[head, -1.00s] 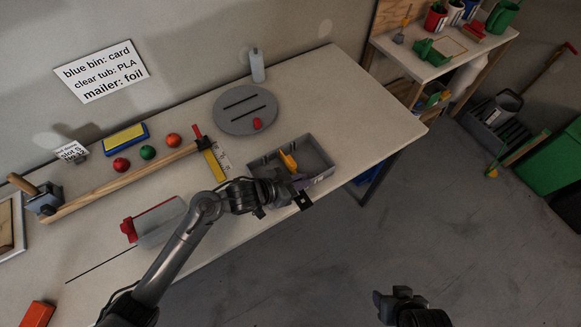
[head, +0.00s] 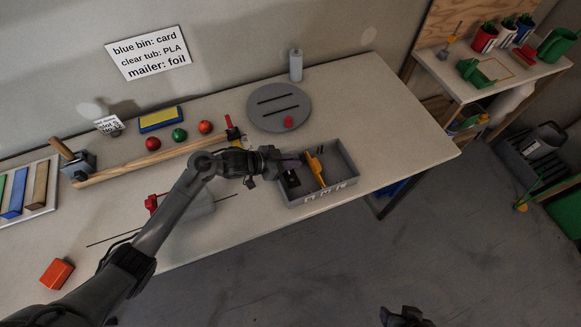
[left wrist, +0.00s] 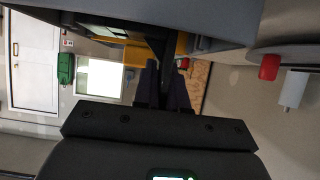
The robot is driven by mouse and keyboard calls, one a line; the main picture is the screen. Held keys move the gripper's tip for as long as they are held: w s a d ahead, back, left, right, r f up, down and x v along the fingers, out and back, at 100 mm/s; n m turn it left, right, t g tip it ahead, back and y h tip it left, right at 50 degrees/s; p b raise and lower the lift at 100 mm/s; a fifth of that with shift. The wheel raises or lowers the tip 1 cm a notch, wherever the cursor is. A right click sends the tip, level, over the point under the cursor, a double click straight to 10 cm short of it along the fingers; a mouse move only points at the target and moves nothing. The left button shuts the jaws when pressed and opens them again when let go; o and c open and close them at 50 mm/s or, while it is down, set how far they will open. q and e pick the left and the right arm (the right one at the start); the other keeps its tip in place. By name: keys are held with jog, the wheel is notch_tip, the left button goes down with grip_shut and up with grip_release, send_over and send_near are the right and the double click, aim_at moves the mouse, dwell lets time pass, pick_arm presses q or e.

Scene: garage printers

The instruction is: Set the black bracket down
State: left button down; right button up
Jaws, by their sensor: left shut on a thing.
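The black bracket (head: 291,179) is in my left gripper (head: 290,162), which is shut on it. The bracket hangs at the left part of the grey bin (head: 335,194), inside its outline; I cannot tell whether it touches the floor of the bin. In the left wrist view the fingers of my left gripper (left wrist: 165,85) point toward the bin, and a dark part at their tips (left wrist: 152,42) looks like the bracket. My right gripper (head: 405,316) is at the bottom edge of the head view, partly cut off.
A yellow part (head: 316,168) stands in the bin. A grey round plate (head: 270,112) with slots and a red piece (head: 288,122) lies behind it. Bare table shows right of the bin.

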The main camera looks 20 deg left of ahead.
pick_arm(q)
jog(key=shift+a+f, duration=0.2)
jog(key=shift+f, duration=1.9)
jog(key=shift+b, duration=0.3)
jog(key=shift+f, duration=0.2)
jog(key=c, duration=1.2)
grip_release()
jog(key=shift+r, duration=0.1)
